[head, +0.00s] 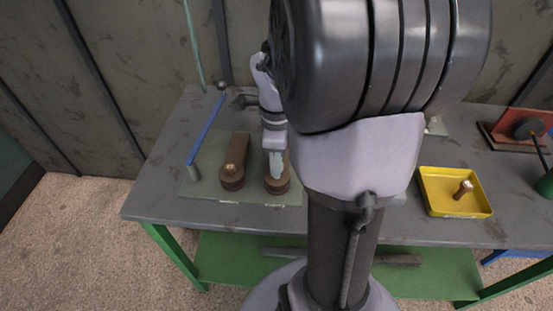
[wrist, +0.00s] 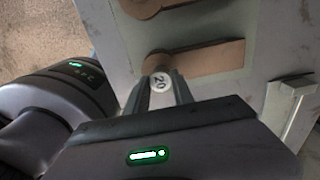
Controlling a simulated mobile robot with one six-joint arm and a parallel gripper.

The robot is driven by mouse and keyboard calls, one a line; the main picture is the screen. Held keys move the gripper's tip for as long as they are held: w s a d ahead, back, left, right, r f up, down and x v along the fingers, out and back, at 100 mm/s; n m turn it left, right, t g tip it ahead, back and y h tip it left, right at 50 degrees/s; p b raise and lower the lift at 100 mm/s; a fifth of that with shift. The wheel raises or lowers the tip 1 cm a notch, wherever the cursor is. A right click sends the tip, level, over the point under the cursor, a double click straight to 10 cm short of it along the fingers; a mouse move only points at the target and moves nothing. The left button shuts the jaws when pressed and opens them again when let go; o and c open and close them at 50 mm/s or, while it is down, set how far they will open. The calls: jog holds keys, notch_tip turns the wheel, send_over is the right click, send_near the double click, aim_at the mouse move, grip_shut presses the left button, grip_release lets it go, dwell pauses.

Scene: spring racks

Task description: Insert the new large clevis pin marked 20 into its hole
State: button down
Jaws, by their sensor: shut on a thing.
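The clevis pin marked 20 (wrist: 161,82) shows its white round label between my gripper's fingers in the wrist view. My gripper (wrist: 160,92) is shut on it. In the head view my gripper (head: 276,165) points down over the right one of two brown clevis blocks (head: 277,186). In the wrist view that block (wrist: 215,60) lies just beyond the fingertips. The pin's lower end and the hole are hidden, so I cannot tell whether the pin is in the hole.
The left brown block (head: 233,170) holds a pin-like round top. A yellow tray (head: 455,171) with a copper-coloured pin (head: 464,188) sits at the right. A blue bar (head: 207,130) stands at the left of the plate. A red fixture (head: 510,135) stands far right.

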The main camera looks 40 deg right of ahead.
jog(key=shift+f+b, duration=0.75)
jog(key=shift+f, duration=0.15)
jog(key=c, duration=1)
grip_release()
notch_tip(320, 180, up, 17)
jog(key=p, duration=0.8)
jog(key=shift+r, duration=0.2)
jog(key=s+a+r+n+t+y, duration=0.1)
jog(key=s+a+n+t, duration=0.2)
jog(key=a+n, duration=0.9)
jog(key=s+a+r+n+t+y, duration=0.1)
jog(key=s+a+n, duration=0.3)
jog(key=a+n, duration=0.7)
jog(key=shift+a+r+n+t, duration=0.2)
jog(key=shift+a+n+t, duration=0.3)
jog(key=shift+t, duration=0.4)
